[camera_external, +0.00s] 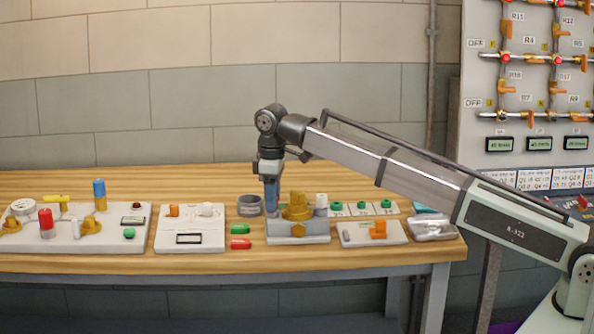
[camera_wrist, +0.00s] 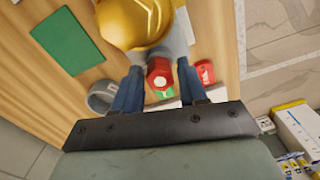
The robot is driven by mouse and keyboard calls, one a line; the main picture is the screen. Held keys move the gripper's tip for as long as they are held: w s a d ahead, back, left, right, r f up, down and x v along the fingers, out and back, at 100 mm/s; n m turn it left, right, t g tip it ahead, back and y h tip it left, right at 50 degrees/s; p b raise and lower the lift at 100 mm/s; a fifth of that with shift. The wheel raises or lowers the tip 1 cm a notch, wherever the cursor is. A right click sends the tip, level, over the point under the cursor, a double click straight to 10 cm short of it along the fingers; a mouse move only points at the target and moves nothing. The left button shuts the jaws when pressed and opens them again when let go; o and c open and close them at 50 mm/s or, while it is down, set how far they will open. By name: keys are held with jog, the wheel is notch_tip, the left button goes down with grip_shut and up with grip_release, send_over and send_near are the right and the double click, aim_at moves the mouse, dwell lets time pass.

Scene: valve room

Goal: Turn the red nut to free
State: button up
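The red nut (camera_wrist: 160,73) shows in the wrist view as a hexagonal head between the two blue fingers of my gripper (camera_wrist: 160,78). The fingers stand apart on either side of it, with a narrow gap visible on each side. A yellow brass body (camera_wrist: 138,20) and grey metal parts lie just beyond the nut. In the external view my gripper (camera_external: 271,192) points down at the left side of the brass fitting (camera_external: 297,206) on its grey block (camera_external: 290,229). The nut is hidden there behind my gripper.
A grey ring-shaped cup (camera_external: 250,205) stands close left of my gripper. A green piece (camera_external: 240,229) and a red piece (camera_external: 240,243) lie in front. Panels with knobs stand left (camera_external: 75,238) and right (camera_external: 357,237). A wall is behind the bench.

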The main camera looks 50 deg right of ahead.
jog(key=shift+r, duration=0.1)
notch_tip(320, 180, up, 14)
dwell(0.5)
